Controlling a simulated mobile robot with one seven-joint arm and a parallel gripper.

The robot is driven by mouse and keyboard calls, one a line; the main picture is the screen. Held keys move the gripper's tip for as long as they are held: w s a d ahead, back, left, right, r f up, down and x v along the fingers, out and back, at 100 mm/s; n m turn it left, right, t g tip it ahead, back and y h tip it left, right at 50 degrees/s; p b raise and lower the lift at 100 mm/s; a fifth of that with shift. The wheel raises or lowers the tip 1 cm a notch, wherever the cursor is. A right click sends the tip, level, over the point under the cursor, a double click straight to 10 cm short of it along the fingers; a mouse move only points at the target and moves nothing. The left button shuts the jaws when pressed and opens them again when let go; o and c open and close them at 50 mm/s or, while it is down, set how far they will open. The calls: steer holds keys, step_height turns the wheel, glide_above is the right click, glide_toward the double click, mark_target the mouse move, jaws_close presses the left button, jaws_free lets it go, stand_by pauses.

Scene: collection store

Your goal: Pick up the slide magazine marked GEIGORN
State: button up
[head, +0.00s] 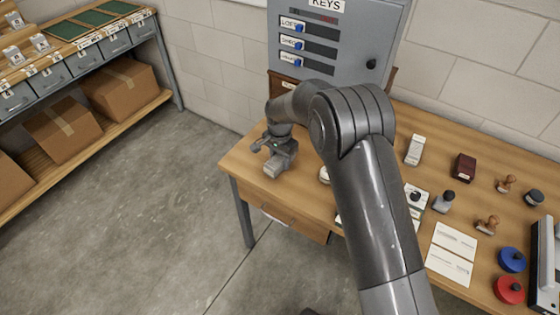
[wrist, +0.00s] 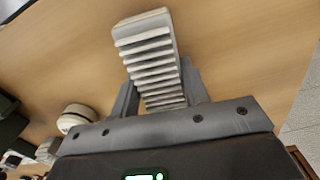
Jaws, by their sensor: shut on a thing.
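A slide magazine (wrist: 150,60), a pale grey ribbed block, sits between the two fingers of my gripper (wrist: 160,85) in the wrist view. The gripper is shut on it, and its far end sticks out past the fingers. In the head view my gripper (head: 278,162) is at the left end of the wooden table (head: 245,165), pointing down, with the pale end of the magazine (head: 271,171) showing below it. No marking on it can be read, so I cannot tell if it says GEIGORN. I cannot tell whether it touches the tabletop.
A pale upright block (head: 415,150), a dark red box (head: 464,167), stamps (head: 488,225), a blue round pad (head: 512,260) and a red one (head: 508,290) are on the table's right side. A grey key cabinet (head: 340,45) stands behind. My arm hides the table's middle.

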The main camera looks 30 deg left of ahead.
steer(key=c, duration=0.4)
steer(key=shift+c, duration=0.2)
